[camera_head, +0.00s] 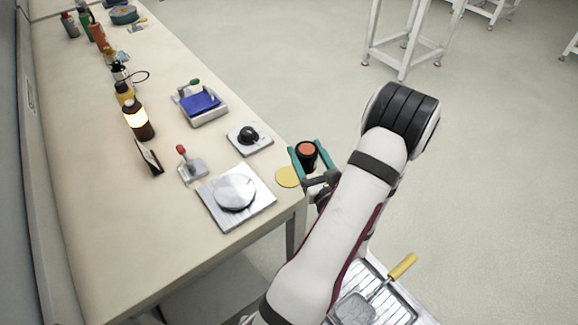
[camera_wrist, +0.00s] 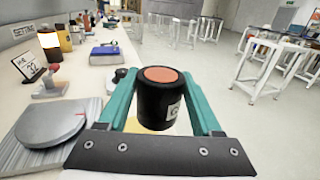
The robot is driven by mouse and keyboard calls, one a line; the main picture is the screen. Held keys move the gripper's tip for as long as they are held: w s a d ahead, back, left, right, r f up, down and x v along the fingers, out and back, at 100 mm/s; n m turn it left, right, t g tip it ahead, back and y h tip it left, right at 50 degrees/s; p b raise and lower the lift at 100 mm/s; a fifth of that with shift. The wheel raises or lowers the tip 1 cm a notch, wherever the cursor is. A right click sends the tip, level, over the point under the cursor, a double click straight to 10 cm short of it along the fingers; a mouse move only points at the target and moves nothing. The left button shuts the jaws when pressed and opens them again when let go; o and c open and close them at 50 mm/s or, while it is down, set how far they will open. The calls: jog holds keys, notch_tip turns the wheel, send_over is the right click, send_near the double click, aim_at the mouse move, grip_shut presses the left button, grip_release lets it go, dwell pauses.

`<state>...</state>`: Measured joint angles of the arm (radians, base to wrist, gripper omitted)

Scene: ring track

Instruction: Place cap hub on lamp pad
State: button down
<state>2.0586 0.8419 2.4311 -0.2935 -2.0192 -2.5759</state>
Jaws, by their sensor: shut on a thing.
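A black cylinder with an orange top (camera_head: 306,151), which I take to be the cap hub, is between the teal fingers of my gripper (camera_head: 309,158). In the wrist view the cylinder (camera_wrist: 159,98) stands upright, with a small white label on its side, and my gripper (camera_wrist: 161,88) is shut on it. A flat yellow disc (camera_head: 287,177), perhaps the lamp pad, lies at the table's right edge. It is just left of and below the cylinder in the head view. In the wrist view it shows only partly (camera_wrist: 136,126), behind the fingers and cylinder.
A silver round plate on a square base (camera_head: 235,192) is left of the disc. A black knob on a white plate (camera_head: 249,138), a red-topped lever (camera_head: 190,165), a blue-topped box (camera_head: 203,105) and a glowing brown bottle (camera_head: 139,121) stand farther away. Open floor lies right of the table.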

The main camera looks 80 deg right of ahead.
jog(key=w+f, duration=0.1)
jog(key=w+d+f, duration=0.1)
jog(key=w, duration=0.1)
jog(key=w+d+f, duration=0.1)
jog(key=shift+w+d+f, duration=0.1)
jog(key=shift+w+f, duration=0.05)
jog(key=shift+f, duration=1.8)
jog(key=shift+f, duration=0.1)
jog(key=shift+c, duration=0.3)
grip_release()
jog(key=shift+s+a, duration=0.2)
jog(key=shift+a, duration=0.05)
jog(key=v, duration=0.7)
jog(key=shift+w, duration=0.1)
